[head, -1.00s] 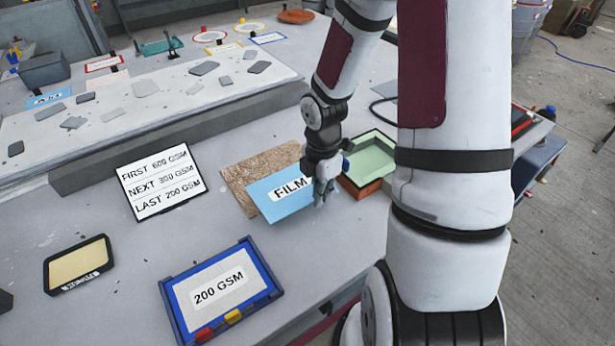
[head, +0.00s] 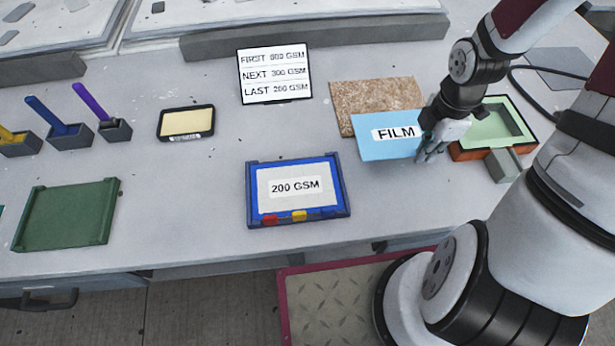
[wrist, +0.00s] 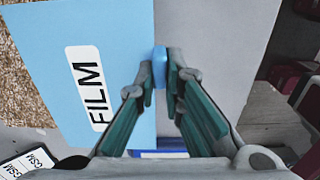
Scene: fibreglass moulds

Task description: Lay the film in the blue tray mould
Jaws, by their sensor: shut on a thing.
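The film (head: 378,150) is a light blue sheet with a white FILM label. My gripper (head: 428,157) is shut on its right edge in the head view. In the wrist view the film (wrist: 115,30) fills the left side, and the gripper's fingertips (wrist: 161,75) pinch a small blue tab on its edge. The blue tray mould (head: 340,205) lies left of and nearer than the gripper. A white sheet labelled 200 GSM lies inside it, and red and yellow pieces sit at its front rim. The film is apart from the mould.
A brown chipboard-like sheet (head: 365,95) lies behind the film. An orange-and-green box (head: 495,125) stands right of the gripper. A sign (head: 275,74) stands at the back. A yellow-topped black tray (head: 186,122) and a green tray (head: 68,215) are left. Table between them is clear.

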